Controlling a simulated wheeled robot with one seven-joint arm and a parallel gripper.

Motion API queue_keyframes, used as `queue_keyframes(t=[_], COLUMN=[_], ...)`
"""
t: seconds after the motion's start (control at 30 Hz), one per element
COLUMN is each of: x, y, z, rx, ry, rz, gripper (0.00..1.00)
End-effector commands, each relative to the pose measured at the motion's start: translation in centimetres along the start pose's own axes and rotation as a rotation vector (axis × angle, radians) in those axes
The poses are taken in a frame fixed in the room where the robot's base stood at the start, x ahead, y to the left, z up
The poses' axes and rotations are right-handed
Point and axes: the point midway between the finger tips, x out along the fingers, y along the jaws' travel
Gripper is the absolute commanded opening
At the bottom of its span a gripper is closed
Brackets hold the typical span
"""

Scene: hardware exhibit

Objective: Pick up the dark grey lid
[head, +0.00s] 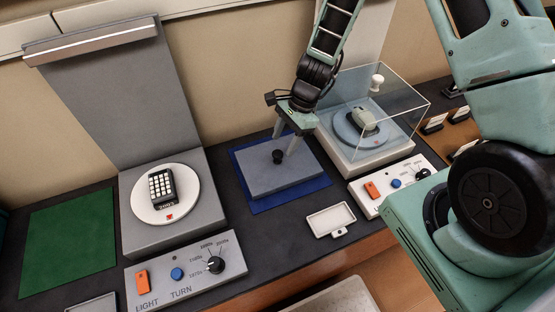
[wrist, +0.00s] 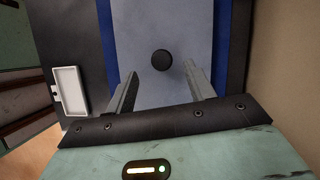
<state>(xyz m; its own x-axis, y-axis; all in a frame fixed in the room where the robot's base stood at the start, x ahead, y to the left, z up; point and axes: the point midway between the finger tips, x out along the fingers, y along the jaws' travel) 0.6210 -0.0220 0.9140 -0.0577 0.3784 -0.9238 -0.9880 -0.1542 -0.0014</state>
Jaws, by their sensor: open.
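The dark grey lid (head: 265,177) is a flat slab with a round black knob (head: 278,156). It lies on the blue mat (head: 302,199) in the middle of the counter. My gripper (head: 288,143) is open above the lid, its fingers pointing down around the knob in the head view. In the wrist view the lid (wrist: 140,40) fills the middle, and the knob (wrist: 162,60) shows just past the fingertips of my gripper (wrist: 160,75), centred between them. I cannot tell how far the tips are above the lid.
A turntable (head: 151,211) with a calculator-like device (head: 162,188) stands left of the lid. A clear cover (head: 380,95) encloses another turntable at right. A white tray (head: 330,220) lies in front, near control panels (head: 188,270). A green mat (head: 70,240) at far left is bare.

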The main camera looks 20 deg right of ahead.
Motion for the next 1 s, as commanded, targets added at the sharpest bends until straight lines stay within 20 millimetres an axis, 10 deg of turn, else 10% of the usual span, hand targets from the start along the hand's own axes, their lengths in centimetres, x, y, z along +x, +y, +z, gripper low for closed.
queue_keyframes(t=[0.87, 1.0], x=[5.6, 5.6], y=[-0.3, -0.3], z=[-0.5, -0.5], rx=[-0.001, -0.001], ry=[0.000, 0.000], rz=[0.000, 0.000], gripper=[0.54, 0.23])
